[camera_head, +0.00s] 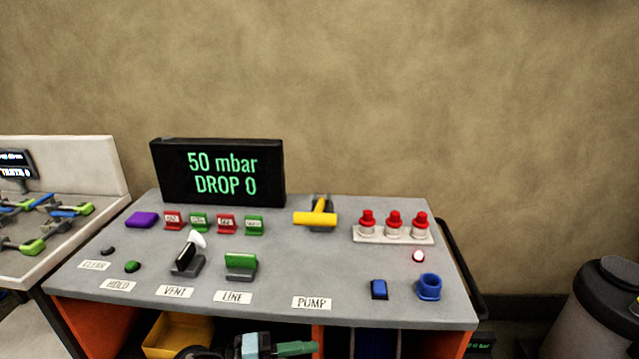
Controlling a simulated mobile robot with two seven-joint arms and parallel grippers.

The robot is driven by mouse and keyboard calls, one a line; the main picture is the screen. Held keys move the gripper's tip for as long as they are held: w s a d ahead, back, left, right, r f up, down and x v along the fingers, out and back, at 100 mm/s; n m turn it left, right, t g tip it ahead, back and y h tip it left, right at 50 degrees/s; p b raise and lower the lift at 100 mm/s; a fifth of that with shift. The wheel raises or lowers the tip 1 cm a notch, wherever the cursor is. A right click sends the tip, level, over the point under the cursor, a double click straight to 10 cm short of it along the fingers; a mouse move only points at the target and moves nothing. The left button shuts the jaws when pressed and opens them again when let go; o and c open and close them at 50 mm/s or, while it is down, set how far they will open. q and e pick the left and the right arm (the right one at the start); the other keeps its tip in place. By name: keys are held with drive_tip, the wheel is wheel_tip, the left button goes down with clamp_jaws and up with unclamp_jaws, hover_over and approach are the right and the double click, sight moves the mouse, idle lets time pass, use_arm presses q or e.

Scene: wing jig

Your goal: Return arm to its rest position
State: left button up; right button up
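Neither of my grippers can be made out in the head view. A dark and green mechanical shape (285,349) is cut off by the bottom edge, below the bench front; I cannot tell whether it is part of my arm or a thing under the bench. The grey bench (350,277) stands ahead. On it are a yellow T-handle (315,218), a white-tipped lever (197,241) by the VENT label (174,292) and a green switch (240,262) by the LINE label (233,297). A black display (170,170) reads "50 mbar DROP 0".
Three red-topped fittings (394,220) sit on a pale strip. A blue cup (429,287) and a blue block (379,289) stand at the front right. A yellow bin (170,335) is under the bench. A second bench (70,245) is left; a dark barrel (598,310) stands right.

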use_arm(q)
drive_tip(key=s+a+f+n+t+y, duration=0.4)
drive_tip(key=a+f+n+t+y, duration=0.15)
drive_tip(key=n, duration=0.55)
drive_tip(key=s+a+f+n+t+y, duration=0.4)
drive_tip(key=a+f+n+t+y, duration=0.15)
drive_tip(key=n, duration=0.65)
drive_tip(key=s+a+f+n+g+y, duration=0.2)
drive_tip(key=s+f, duration=0.3)
drive_tip(key=s, duration=0.3)
drive_tip(key=s+a+f+n+g+y, duration=0.2)
drive_tip(key=s+a+f+n+g, duration=0.1)
drive_tip(key=s, duration=0.5)
wheel_tip(320, 180, down, 3)
drive_tip(key=shift+a+r+n, duration=0.1)
drive_tip(key=shift+a+n, duration=0.65)
drive_tip(key=shift+n, duration=0.15)
